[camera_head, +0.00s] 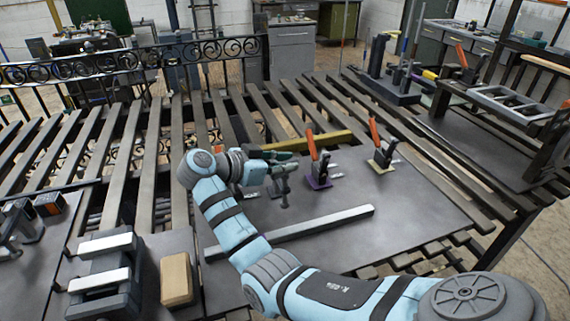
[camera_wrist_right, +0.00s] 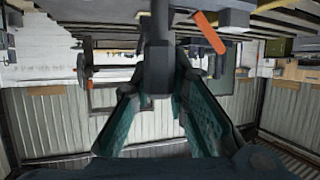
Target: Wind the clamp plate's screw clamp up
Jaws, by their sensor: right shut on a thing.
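A dark grey screw clamp (camera_head: 284,192) stands over the grey metal sheet (camera_head: 430,215), beside the near toggle clamp. My right gripper (camera_head: 276,165) reaches it from the left and is shut on its upper part. In the right wrist view, the teal-padded fingers of the gripper (camera_wrist_right: 160,110) close around a dark grey faceted part (camera_wrist_right: 157,72), with its shaft running up out of the picture. The fingers hide much of the clamp's top and handle. I cannot make out a separate clamp plate with certainty. My left gripper does not show.
Two toggle clamps with orange handles stand to the right, one on a purple base (camera_head: 319,183), one on a yellow base (camera_head: 381,167). A long pale bar (camera_head: 310,229) lies in front. A tan block (camera_head: 176,279) and a dark grey fixture (camera_head: 106,262) stand front left.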

